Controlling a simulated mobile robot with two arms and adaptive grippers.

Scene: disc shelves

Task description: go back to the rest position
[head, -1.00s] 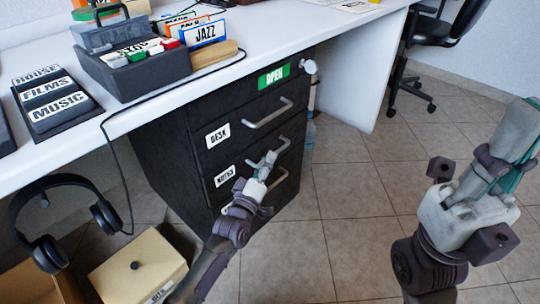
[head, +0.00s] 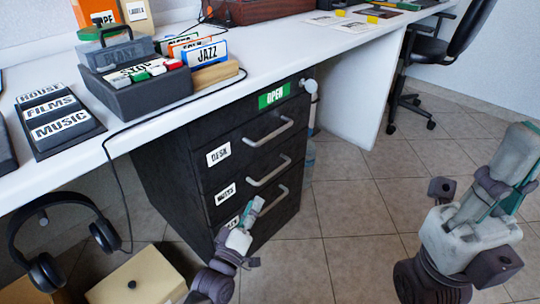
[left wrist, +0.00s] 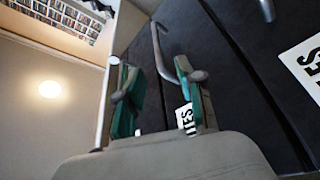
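The black drawer cabinet (head: 166,165) stands under the white desk, with its drawers looking closed. Its handles (head: 268,132) and white labels (head: 218,154) face right, and a green OPEN sign (head: 274,95) is on its top part. My left gripper (head: 254,206) is in front of the low part of the cabinet, pointing up. In the left wrist view its green-padded fingers (left wrist: 158,92) are apart with nothing between them; a drawer handle (left wrist: 163,52) and dark front lie beyond. My right gripper (head: 520,165) is raised over the floor at the right; its finger gap is unclear.
The desk (head: 345,97) holds label blocks (head: 58,122), a grey box (head: 138,88) and a JAZZ card (head: 208,55). Headphones (head: 45,272) hang below left, above a cream box (head: 136,277). Tiled floor (head: 350,200) is clear between my arms; a chair (head: 425,65) stands behind.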

